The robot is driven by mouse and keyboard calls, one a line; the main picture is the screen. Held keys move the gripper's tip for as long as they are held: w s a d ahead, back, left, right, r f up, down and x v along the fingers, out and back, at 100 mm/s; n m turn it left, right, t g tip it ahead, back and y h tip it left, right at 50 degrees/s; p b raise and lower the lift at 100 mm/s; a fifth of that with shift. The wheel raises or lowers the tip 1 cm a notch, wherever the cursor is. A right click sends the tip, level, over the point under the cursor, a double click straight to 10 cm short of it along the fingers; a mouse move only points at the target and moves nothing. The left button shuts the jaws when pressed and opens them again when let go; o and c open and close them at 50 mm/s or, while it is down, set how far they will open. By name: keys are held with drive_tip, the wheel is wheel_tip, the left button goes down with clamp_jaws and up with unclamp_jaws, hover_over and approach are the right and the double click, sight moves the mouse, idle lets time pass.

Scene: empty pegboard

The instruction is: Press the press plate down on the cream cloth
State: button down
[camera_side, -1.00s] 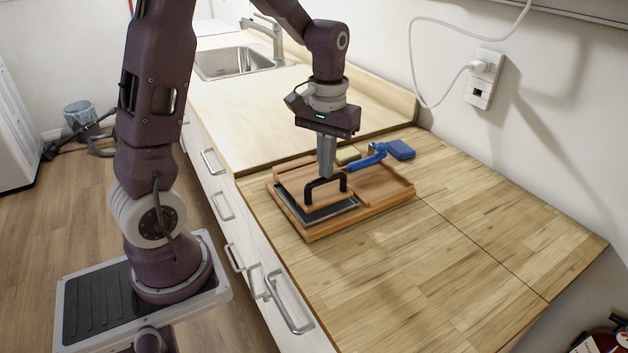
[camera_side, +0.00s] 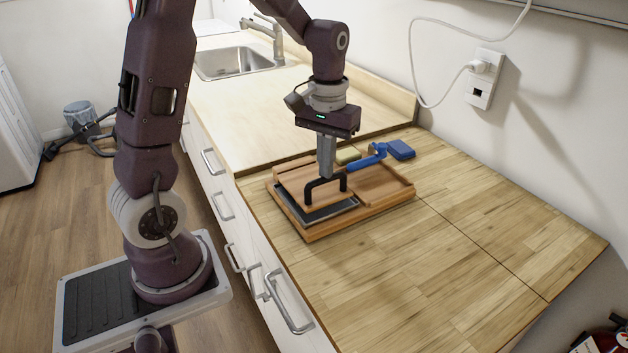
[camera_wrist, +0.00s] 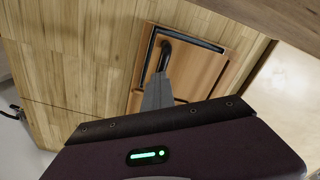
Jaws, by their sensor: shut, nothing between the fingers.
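The press plate (camera_side: 298,184) is a flat wooden board with a black arched handle (camera_side: 312,188). It lies in the left part of a wooden tray (camera_side: 317,236), over a dark, grey-edged surface. My gripper (camera_side: 327,175) is shut and empty, pointing straight down, with its tips at the top of the handle; I cannot tell whether they touch it. In the wrist view my gripper (camera_wrist: 160,78) overlaps the handle (camera_wrist: 165,52) and the plate (camera_wrist: 190,72). The cream cloth is not visible in either view; anything under the plate is hidden.
The wooden counter (camera_side: 430,265) right of and in front of the tray is clear. A wall with an outlet (camera_side: 484,79) stands behind.

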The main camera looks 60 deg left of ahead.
idle(0.3)
wheel_tip(320, 180, up, 8)
idle(0.7)
drive_tip(key=s+d+r+m+t, duration=0.1)
drive_tip(key=s+d+m+t, duration=0.1)
drive_tip(key=s+d, duration=0.3)
drive_tip(key=s+d+r+m+t, duration=0.2)
drive_tip(key=s+d+m+t, duration=0.1)
drive_tip(key=s, duration=0.9)
drive_tip(key=d+m, duration=0.1)
drive_tip(key=d, duration=0.1)
drive_tip(key=shift+s+d+t, duration=0.25)
drive_tip(key=shift+d+t, duration=0.05)
drive_tip(key=shift+d, duration=0.1)
drive_tip(key=c, duration=2.2)
unclamp_jaws()
